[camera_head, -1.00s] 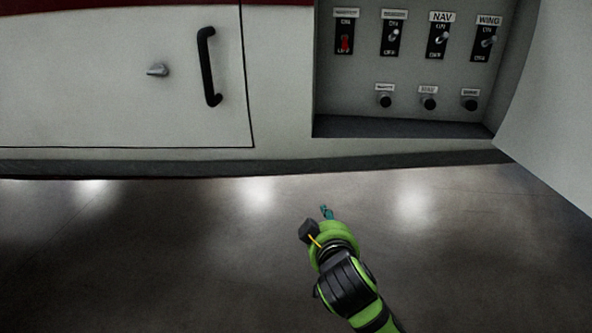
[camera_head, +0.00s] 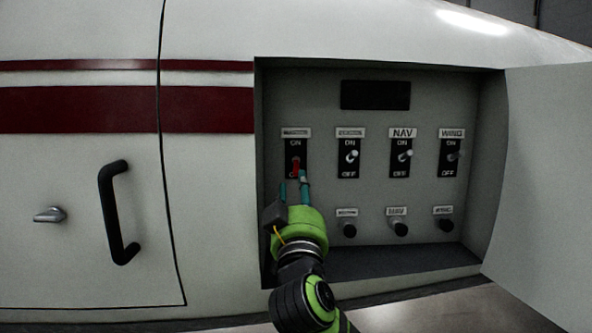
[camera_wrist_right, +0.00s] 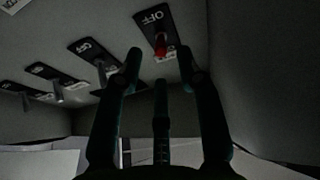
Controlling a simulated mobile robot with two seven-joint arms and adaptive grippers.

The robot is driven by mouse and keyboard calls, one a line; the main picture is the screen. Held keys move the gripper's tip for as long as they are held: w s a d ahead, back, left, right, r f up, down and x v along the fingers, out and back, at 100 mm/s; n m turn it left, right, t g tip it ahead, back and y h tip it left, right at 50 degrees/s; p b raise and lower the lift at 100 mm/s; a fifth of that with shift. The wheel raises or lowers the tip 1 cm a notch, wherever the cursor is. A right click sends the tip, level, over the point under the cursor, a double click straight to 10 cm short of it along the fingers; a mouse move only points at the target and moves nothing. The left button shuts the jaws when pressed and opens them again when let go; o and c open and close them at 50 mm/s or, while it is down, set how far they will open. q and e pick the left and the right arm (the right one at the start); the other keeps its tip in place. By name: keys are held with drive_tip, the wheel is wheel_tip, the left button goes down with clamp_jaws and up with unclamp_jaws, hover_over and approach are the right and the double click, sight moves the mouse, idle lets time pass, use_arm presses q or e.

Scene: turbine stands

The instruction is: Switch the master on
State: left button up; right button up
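The master switch (camera_head: 296,165) is a red toggle on a black plate at the left end of the panel's top row. Its lever points down, toward OFF. My right gripper (camera_head: 293,184) is just below and in front of it, fingertips pointing up at it. In the right wrist view the red lever (camera_wrist_right: 160,47) shows beyond the gap between the fingertips (camera_wrist_right: 160,66). The fingers are apart with nothing held, and I see no clear contact with the lever. The plate's OFF label is partly hidden by the gripper in the head view. My left gripper is not in view.
Silver toggles (camera_head: 352,156), NAV (camera_head: 403,156) and WING (camera_head: 453,156) stand to the right. Black knobs (camera_head: 400,228) sit below. The switches are inside a recess (camera_head: 380,258); its open door (camera_head: 548,170) is at right. A black handle (camera_head: 112,210) is at left.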

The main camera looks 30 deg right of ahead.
sight(297, 169)
drive_tip(key=shift+r+p+x, duration=0.2)
drive_tip(key=shift+p+x, duration=0.2)
drive_tip(key=shift+x, duration=2.4)
drive_tip(key=shift+s, duration=0.1)
clamp_jaws()
